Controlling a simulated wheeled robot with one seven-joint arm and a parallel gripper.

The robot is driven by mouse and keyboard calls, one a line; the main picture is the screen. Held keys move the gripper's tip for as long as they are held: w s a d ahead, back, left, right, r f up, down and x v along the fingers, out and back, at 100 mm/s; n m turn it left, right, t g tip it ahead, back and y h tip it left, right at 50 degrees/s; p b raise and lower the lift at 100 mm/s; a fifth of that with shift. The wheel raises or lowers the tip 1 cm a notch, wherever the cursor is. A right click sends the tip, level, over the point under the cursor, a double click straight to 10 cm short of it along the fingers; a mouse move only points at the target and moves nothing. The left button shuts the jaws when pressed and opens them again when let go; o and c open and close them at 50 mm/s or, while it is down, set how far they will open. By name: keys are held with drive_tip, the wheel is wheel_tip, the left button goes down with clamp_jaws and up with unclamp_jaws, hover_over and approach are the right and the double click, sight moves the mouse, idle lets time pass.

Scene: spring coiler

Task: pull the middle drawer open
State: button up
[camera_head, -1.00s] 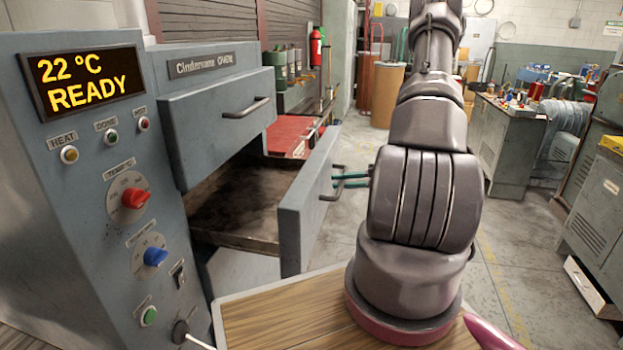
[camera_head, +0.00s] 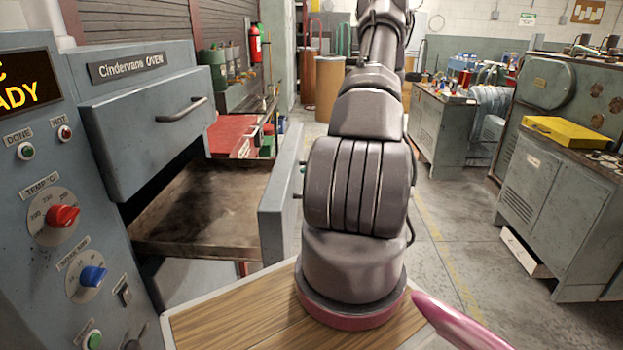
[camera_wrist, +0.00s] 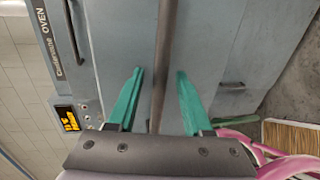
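The middle drawer (camera_head: 276,215) of the grey oven stands well out, its brown inside (camera_head: 215,205) showing in the head view. Its front is next to my arm, which hides most of its handle. My gripper (camera_wrist: 158,72) has two green fingers, shown apart in the wrist view. A dark bar (camera_wrist: 165,50), apparently the middle drawer's handle, runs between them with visible gaps on both sides. The fingertips are hidden behind my arm in the head view. The top drawer (camera_head: 150,120), with its own handle (camera_head: 182,110), is above. A lower handle (camera_wrist: 232,87) shows in the wrist view.
The oven's control panel (camera_head: 65,255) with knobs is at the left. A wood-topped surface (camera_head: 225,325) lies below the drawer, around my arm's base. Grey cabinets (camera_head: 565,205) stand at the right, one with a yellow case (camera_head: 568,131). Open floor (camera_head: 450,240) lies between.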

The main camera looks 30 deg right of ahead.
drive_tip(key=v, duration=1)
drive_tip(key=shift+s+d, duration=0.2)
drive_tip(key=shift+d, duration=0.1)
